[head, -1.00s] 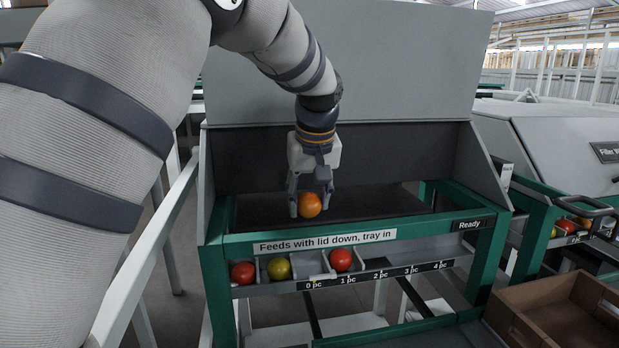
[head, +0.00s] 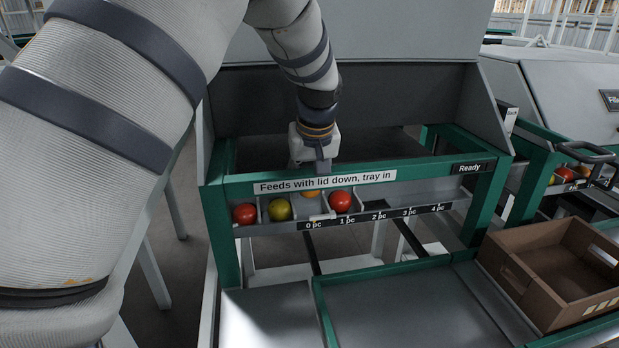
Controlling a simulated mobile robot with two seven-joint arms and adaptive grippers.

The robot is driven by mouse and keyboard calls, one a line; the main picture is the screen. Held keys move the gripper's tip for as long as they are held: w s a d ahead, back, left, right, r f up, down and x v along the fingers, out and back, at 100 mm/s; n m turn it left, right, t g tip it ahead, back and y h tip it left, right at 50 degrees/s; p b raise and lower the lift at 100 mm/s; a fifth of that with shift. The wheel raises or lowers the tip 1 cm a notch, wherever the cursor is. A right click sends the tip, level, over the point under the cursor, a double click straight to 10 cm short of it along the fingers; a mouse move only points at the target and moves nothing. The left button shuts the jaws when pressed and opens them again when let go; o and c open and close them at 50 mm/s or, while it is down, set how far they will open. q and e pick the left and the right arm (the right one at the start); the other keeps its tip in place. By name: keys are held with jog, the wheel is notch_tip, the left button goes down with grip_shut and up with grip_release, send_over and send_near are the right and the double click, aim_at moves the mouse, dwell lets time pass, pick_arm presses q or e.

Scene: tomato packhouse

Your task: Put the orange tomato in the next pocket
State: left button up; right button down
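The orange tomato (head: 311,194) shows in part below the green crossbar, at the pocket between a yellow-green tomato (head: 280,210) and a red tomato (head: 340,201). The crossbar hides its top, and I cannot tell whether it rests on the pocket floor. Another red tomato (head: 244,214) fills the leftmost pocket. The pocketed tray (head: 385,217) has a scale from 0 pc to 4 pc on its front. My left gripper (head: 320,165) points down behind the crossbar, directly above the orange tomato. Its fingertips are hidden, so its grip does not show. My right gripper is out of view.
The green crossbar (head: 425,186) bears a sign reading "Feeds with lid down, tray in" and a "Ready" label. The raised grey lid (head: 400,30) stands behind. A brown crate (head: 520,285) stands at the right. The grey surface in front (head: 410,310) is clear.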

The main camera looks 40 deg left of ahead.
pick_arm(q)
jog(key=shift+s+d, duration=0.15)
jog(key=o, duration=0.9)
jog(key=shift+f, duration=0.15)
jog(key=shift+d, duration=0.1)
jog(key=shift+r, duration=0.5)
jog(key=v, duration=1.1)
jog(key=shift+s+d+r, duration=0.15)
jog(key=shift+r, duration=0.1)
